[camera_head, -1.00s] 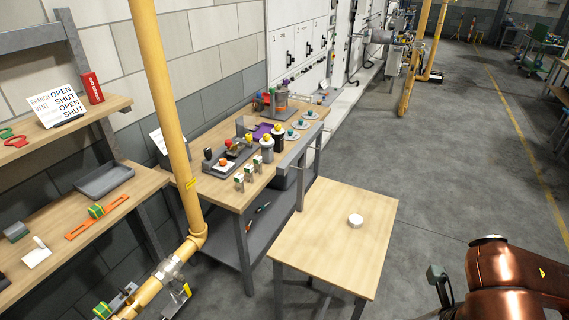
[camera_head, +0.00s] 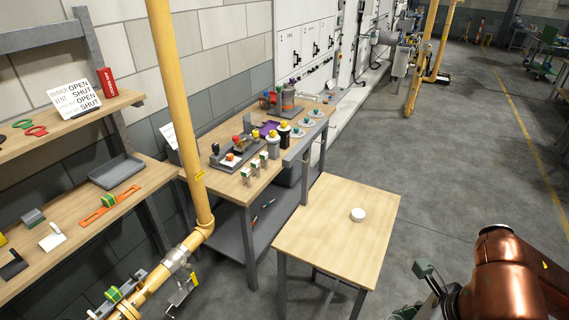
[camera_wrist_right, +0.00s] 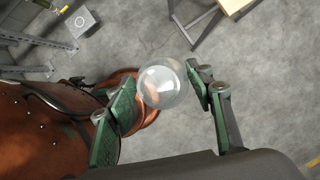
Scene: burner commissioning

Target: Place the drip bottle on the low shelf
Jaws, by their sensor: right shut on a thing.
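My right gripper (camera_wrist_right: 163,98) is shut on a clear, round, see-through thing (camera_wrist_right: 160,82), seen end-on between its green fingers in the right wrist view. It looks like the drip bottle, held above the floor; its full shape cannot be told. In the head view my copper right arm is at the lower right, with part of the right gripper (camera_head: 428,278) showing; the bottle is not visible there. A grey low shelf (camera_head: 232,235) lies under the workbench. The left rack also has a lower wooden shelf (camera_head: 82,222). My left gripper is not in view.
A small wooden table (camera_head: 330,235) with a white round piece (camera_head: 358,215) stands before the workbench (camera_head: 222,184), which carries several bottles and fittings. A yellow pipe (camera_head: 178,110) rises between rack and bench. A grey tray (camera_head: 116,171) sits on the rack. Floor is clear at right.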

